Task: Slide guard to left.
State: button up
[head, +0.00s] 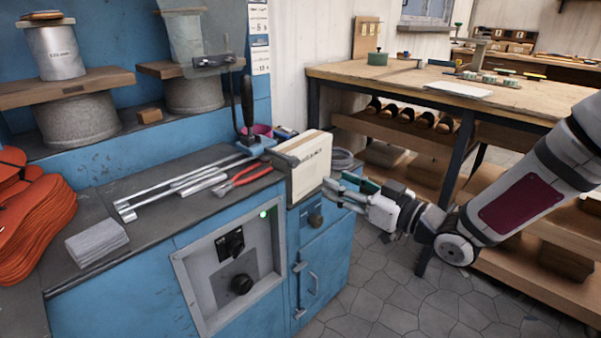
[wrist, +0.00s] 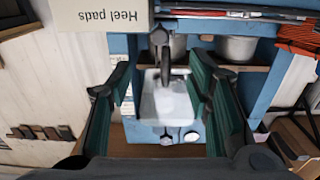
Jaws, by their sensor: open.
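The guard (head: 198,38) is a clear, greyish panel with a dark bracket on its lower edge, in front of the blue machine's upper part in the head view. In the wrist view, which is upside down, a pale panel that looks like the guard (wrist: 168,100) shows between my fingers, some way off. My gripper (head: 334,188) is open and empty, well to the right of and below the guard. It is beside the right side of a cream box (head: 312,165); I cannot tell whether they touch. It also shows in the wrist view (wrist: 160,75), green pads apart.
A black upright lever (head: 247,104) stands between the box and the guard. Metal rods (head: 180,183) and red pliers (head: 243,180) lie on the bench. Orange soles (head: 35,215) are stacked at left. A wooden table (head: 410,78) stands behind my arm.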

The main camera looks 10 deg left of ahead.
aim_at(296, 163)
jog(key=b+x, duration=0.2)
jog(key=x, duration=1.1)
jog(key=shift+w+a+b, duration=0.15)
jog(key=shift+b, duration=0.25)
grip_shut()
